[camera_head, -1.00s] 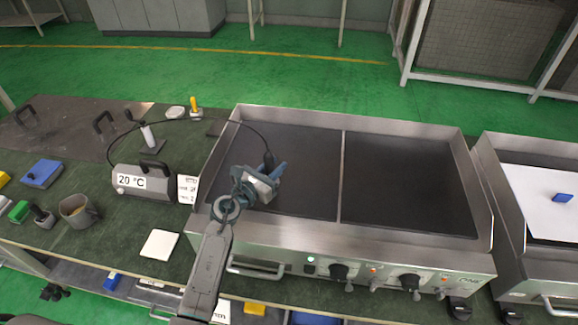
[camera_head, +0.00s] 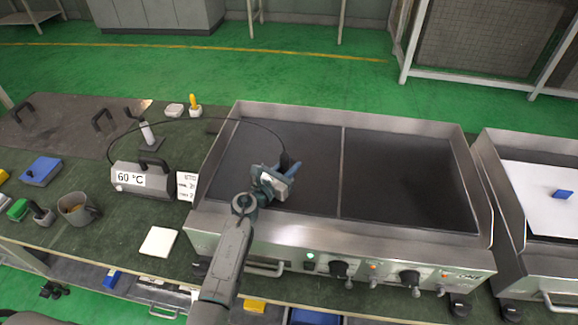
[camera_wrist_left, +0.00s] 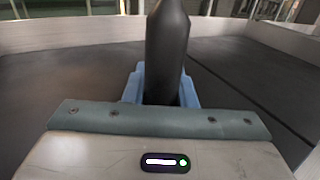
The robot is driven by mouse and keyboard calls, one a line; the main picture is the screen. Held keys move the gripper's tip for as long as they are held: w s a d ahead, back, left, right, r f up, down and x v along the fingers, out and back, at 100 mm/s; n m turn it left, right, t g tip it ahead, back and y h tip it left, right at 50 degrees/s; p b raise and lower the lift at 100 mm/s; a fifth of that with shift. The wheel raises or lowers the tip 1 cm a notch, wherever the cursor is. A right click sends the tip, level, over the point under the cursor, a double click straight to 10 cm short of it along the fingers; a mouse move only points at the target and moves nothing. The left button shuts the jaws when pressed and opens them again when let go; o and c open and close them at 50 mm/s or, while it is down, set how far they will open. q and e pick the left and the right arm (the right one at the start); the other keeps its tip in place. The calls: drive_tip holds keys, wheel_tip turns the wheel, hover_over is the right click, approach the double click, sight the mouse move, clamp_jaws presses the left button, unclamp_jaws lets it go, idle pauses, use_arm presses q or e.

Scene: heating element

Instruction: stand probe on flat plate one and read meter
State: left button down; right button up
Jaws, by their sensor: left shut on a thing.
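In the left wrist view the black probe (camera_wrist_left: 167,50) stands upright between the blue fingers (camera_wrist_left: 165,88). Its lower end is hidden by the gripper, so I cannot tell whether it touches the plate. The grey meter (camera_head: 145,178) on the left table reads 60 °C. My right gripper is not in view.
A label card (camera_head: 187,186) stands beside the meter. The right plate (camera_head: 400,180) is bare. Control knobs (camera_head: 339,269) line the griddle's front. Another griddle (camera_head: 535,200) stands at the right.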

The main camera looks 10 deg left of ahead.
use_arm(q)
drive_tip(key=c, duration=1.2)
unclamp_jaws()
drive_tip(key=shift+f, duration=0.1)
drive_tip(key=shift+r, duration=0.2)
drive_tip(key=shift+s+a+f, duration=0.1)
drive_tip(key=shift+s+a, duration=0.05)
drive_tip(key=shift+s, duration=0.15)
drive_tip(key=b+v, duration=0.1)
drive_tip(key=v, duration=1)
drive_tip(key=shift+s, duration=0.2)
drive_tip(key=shift+a, duration=0.1)
